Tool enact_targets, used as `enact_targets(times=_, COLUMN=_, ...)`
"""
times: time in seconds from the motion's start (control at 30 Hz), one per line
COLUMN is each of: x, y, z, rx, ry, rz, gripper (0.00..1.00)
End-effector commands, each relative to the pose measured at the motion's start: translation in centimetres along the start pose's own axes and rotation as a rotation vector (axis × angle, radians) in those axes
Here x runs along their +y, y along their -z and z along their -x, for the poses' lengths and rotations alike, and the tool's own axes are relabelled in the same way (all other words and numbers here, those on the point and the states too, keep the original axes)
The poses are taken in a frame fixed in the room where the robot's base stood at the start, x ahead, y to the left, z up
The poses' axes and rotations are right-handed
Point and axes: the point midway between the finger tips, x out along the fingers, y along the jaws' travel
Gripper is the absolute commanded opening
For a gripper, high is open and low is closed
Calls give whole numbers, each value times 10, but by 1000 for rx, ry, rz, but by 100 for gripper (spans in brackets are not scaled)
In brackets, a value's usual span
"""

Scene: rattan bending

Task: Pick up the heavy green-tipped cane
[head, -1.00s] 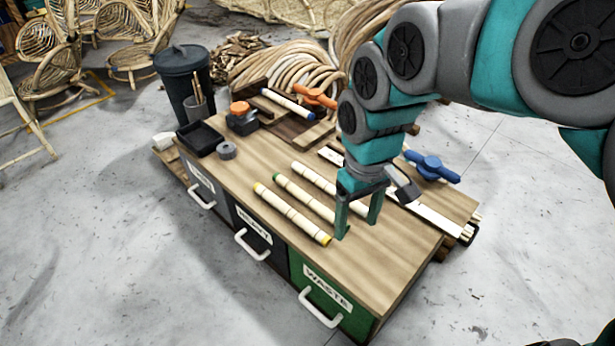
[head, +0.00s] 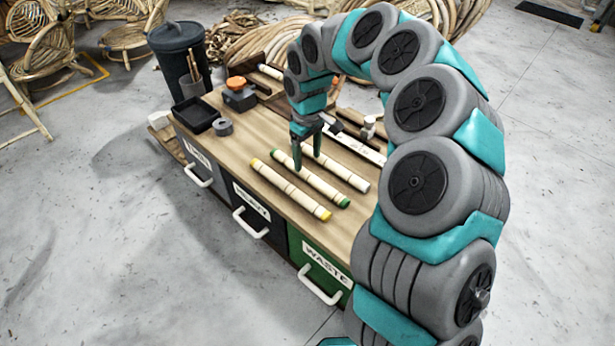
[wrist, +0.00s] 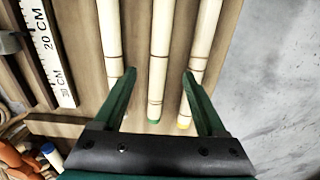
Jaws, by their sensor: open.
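The green-tipped cane (head: 315,184) is a pale cane with green ends. It lies on the bench as the middle one of three side-by-side canes. In the wrist view the same cane (wrist: 160,40) runs between my fingers, its green end low in the picture. My gripper (head: 307,161) is open over the cane's far-left end. In the wrist view the fingers (wrist: 158,72) stand to either side of it, overlapping the neighbouring canes in the picture. How far the tips are above the bench is unclear. The yellow-tipped cane (head: 290,190) and another pale cane (head: 340,172) lie alongside.
A ruler (wrist: 47,50) lies left of the canes in the wrist view. A black tray (head: 195,114), grey ring (head: 223,126) and orange-topped item (head: 238,93) stand at the bench's left. Drawers line the front, including a green one labelled WASTE (head: 325,266). Orange clamps (wrist: 22,160) show lower left.

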Motion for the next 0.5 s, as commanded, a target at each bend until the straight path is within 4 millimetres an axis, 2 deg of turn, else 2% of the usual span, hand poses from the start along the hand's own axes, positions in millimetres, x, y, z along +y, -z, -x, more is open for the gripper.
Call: enact_targets(times=0.5, x=1, y=2, z=-61, rx=1, ry=2, rz=0, gripper=74)
